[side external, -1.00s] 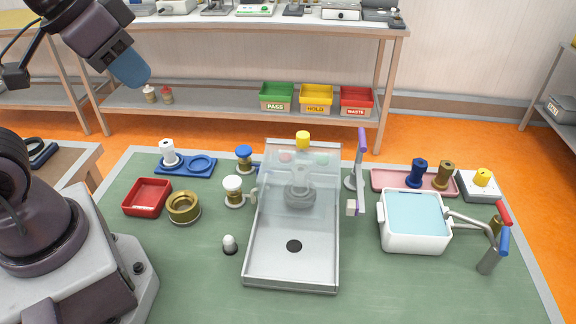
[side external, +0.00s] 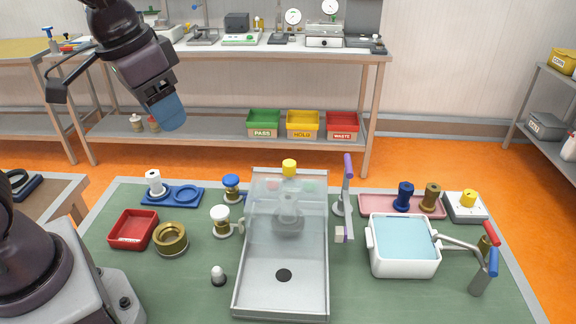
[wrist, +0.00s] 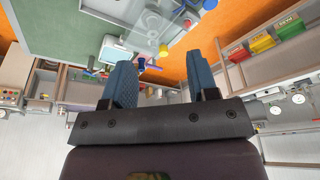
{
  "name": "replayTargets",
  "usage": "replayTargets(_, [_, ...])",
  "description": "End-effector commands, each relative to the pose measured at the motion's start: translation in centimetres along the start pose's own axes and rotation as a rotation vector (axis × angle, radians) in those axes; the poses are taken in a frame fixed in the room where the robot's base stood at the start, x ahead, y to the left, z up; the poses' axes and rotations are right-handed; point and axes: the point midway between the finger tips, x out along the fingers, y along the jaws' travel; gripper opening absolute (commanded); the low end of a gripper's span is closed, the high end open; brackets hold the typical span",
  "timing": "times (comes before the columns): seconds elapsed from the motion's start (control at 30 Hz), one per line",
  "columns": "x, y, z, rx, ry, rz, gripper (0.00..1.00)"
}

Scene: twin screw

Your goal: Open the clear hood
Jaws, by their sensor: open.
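The clear hood (side external: 282,200) is a see-through cover over the back part of a grey metal tray (side external: 262,296) in the middle of the green table. It appears closed; a grey fitting shows dimly through it. A yellow knob (side external: 289,167) stands at its back edge, and an upright purple-topped lever (side external: 347,180) is at its right. My gripper (side external: 172,124) is high above the table's back left, well apart from the hood. In the wrist view my gripper (wrist: 162,68) has its two blue fingers spread with nothing between them; the hood (wrist: 158,28) shows beyond.
Left of the hood are a red tray (side external: 133,230), a brass ring (side external: 171,239) and a white-topped valve (side external: 221,220). At right are a white basin (side external: 403,268), bent pipes with red and blue handles, and a pink tray (side external: 372,205). Air above the table is clear.

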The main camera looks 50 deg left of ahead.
Motion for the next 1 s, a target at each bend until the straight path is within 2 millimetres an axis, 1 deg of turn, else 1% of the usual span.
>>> replayTargets(0.03, [0.9,0.1,-1.6,0.009,-0.043,0.001,0.54])
replayTargets(0.17, [3.2,0.5,-5.8,0.031,-0.126,0.004,0.54])
replayTargets(0.2, [4.1,0.6,-7.1,0.038,-0.150,0.005,0.54])
replayTargets(0.27, [5.6,0.8,-9.0,0.049,-0.185,0.007,0.54])
replayTargets(0.3, [6.7,1.0,-10.2,0.058,-0.208,0.008,0.54])
replayTargets(0.4, [9.4,1.3,-13.0,0.078,-0.256,0.012,0.54])
replayTargets(0.5, [11.6,1.6,-15.5,0.096,-0.285,0.016,0.54])
replayTargets(0.6, [12.6,1.8,-17.6,0.112,-0.289,0.019,0.54])
replayTargets(0.67, [12.3,1.8,-18.5,0.118,-0.278,0.020,0.54])
replayTargets(0.7, [11.8,1.9,-19.0,0.121,-0.266,0.020,0.54])
replayTargets(0.77, [11.3,1.8,-19.4,0.126,-0.259,0.020,0.54])
replayTargets(0.8, [11.4,1.8,-19.2,0.130,-0.268,0.020,0.54])
replayTargets(0.87, [11.9,1.8,-18.9,0.134,-0.276,0.021,0.54])
replayTargets(1.0, [13.9,1.8,-18.3,0.134,-0.277,0.021,0.54])
